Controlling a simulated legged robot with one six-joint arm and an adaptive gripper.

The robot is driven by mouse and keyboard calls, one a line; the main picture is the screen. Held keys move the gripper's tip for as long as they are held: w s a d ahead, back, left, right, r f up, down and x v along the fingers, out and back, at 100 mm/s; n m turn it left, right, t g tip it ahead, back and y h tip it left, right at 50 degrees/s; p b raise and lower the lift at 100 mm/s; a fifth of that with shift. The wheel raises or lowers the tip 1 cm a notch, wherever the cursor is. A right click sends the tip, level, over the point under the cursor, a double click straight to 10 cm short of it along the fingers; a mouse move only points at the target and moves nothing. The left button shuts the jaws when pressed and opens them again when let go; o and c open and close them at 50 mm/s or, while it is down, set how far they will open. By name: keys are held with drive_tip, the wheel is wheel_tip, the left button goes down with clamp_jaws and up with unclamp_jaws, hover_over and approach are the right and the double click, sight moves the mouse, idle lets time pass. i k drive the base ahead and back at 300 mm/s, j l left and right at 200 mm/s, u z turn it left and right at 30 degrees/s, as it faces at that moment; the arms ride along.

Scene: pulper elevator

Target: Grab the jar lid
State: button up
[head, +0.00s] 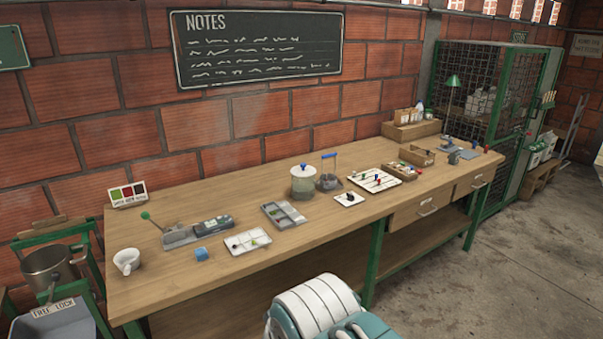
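A round jar (303,187) stands upright on the long wooden workbench, a little right of the bench's middle. Its jar lid (303,171) is a pale greenish disc with a small blue knob on top, and it sits on the jar's mouth. White and teal parts of my own body show at the bottom centre, well in front of the bench. I cannot make out my gripper's fingers in this view, and nothing touches the lid.
Right beside the jar is a dark device with a blue handle (329,172). In front are a grey compartment tray (283,214) and a small white board (349,199).

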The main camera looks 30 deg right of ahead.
sight(303, 171)
drive_tip(key=i+l, duration=0.4)
drive_tip(key=l, duration=0.15)
drive_tip(key=i+l, duration=0.8)
drive_tip(key=l, duration=0.25)
drive_tip(key=i+l, duration=0.35)
drive_tip(key=l, duration=0.15)
